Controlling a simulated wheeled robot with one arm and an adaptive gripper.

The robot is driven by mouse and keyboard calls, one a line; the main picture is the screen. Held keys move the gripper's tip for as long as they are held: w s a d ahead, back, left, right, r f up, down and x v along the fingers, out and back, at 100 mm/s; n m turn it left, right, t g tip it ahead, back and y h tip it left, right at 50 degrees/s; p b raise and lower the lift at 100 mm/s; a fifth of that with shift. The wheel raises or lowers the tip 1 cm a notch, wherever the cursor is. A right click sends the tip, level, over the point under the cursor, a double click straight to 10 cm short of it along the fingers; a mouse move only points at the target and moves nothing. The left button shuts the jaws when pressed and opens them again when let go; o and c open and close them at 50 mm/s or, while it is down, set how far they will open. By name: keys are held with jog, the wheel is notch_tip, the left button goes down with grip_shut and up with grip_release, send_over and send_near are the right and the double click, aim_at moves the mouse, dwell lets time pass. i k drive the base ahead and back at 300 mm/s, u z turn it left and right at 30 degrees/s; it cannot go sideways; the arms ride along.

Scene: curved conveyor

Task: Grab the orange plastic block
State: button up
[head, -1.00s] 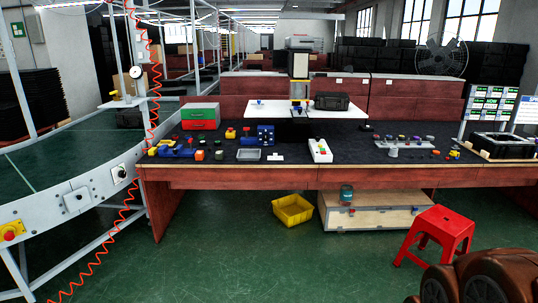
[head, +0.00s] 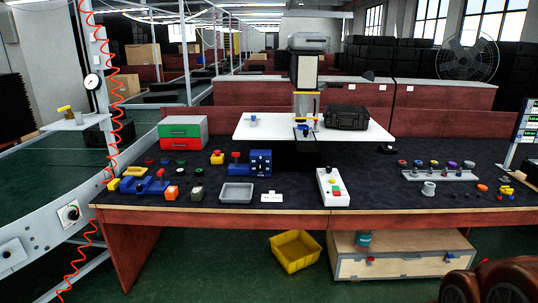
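A small orange block (head: 171,193) sits on the dark mat at the left front of the workbench (head: 240,219). It stands close to the blue parts (head: 150,186) and a dark green knob-like piece beside it. A yellow block with an orange-red top (head: 217,158) sits further back. My gripper is not in view, so nothing shows of its fingers or of any hold.
A grey tray (head: 236,193) and a white button box (head: 333,187) lie right of the block. A green-red drawer box (head: 184,133) stands behind. The conveyor (head: 40,210) borders the left. A yellow bin (head: 296,250) and a brown rounded object (head: 505,283) are low in front.

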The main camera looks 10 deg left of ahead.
aim_at(170, 193)
jog(key=u, duration=0.3)
jog(key=i, duration=1.55)
jog(key=u, duration=1.6)
jog(key=i, duration=0.85)
jog(key=u, duration=1.05)
jog(key=i, duration=0.25)
jog(key=u, duration=0.15)
